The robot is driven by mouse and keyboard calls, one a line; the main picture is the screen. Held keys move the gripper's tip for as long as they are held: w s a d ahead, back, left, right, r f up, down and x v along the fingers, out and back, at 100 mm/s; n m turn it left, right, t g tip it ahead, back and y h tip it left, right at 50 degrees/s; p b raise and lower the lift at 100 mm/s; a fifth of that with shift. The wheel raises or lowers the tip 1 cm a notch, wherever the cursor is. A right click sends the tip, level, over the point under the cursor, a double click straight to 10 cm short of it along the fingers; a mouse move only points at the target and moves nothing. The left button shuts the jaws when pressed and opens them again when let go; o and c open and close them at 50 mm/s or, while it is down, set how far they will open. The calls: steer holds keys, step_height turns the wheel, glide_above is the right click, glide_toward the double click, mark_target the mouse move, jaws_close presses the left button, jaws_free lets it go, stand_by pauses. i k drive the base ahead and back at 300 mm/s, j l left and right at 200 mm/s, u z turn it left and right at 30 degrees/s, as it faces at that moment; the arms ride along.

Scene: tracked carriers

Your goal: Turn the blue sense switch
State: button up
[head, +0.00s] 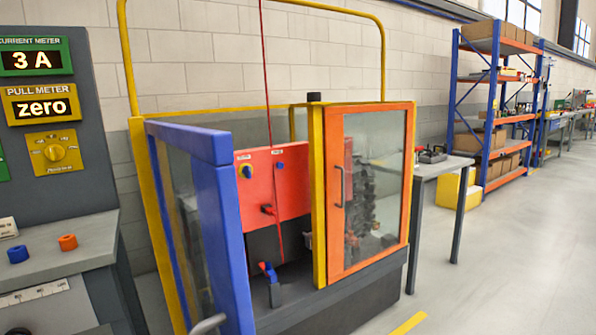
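A red panel (290,205) stands inside a yellow-framed enclosure in the middle of the head view. Small white labels are above both, too small to read, so I cannot tell which is the sense switch. A red handle (268,209) is lower on the panel. The blue-framed door (222,240) stands open at the left, leaving the panel uncovered. My gripper is not in view.
The orange-framed door (411,180) is closed on the right half. A blue clamp-like part (268,272) stands low in the opening. A red cable (264,60) hangs from above. A grey console (40,130) is at left, a shelf rack (487,115) at right. Floor at right is clear.

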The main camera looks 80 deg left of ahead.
mark_target(247, 170)
steer(key=i+l+u, duration=0.1)
steer(key=i, duration=0.5)
steer(key=i+u, duration=0.2)
steer(key=u, duration=0.2)
steer(key=i+u, duration=0.2)
steer(key=u, duration=0.15)
steer(key=i+l+u, duration=0.1)
steer(key=u, duration=0.3)
steer(key=i+l+u, duration=0.15)
steer(key=i+u, duration=0.2)
steer(key=i+l+u, duration=0.15)
steer(key=i+u, duration=0.15)
steer(key=u, duration=0.15)
steer(key=i+l+u, duration=0.25)
steer(key=u, duration=0.2)
steer(key=i, duration=0.05)
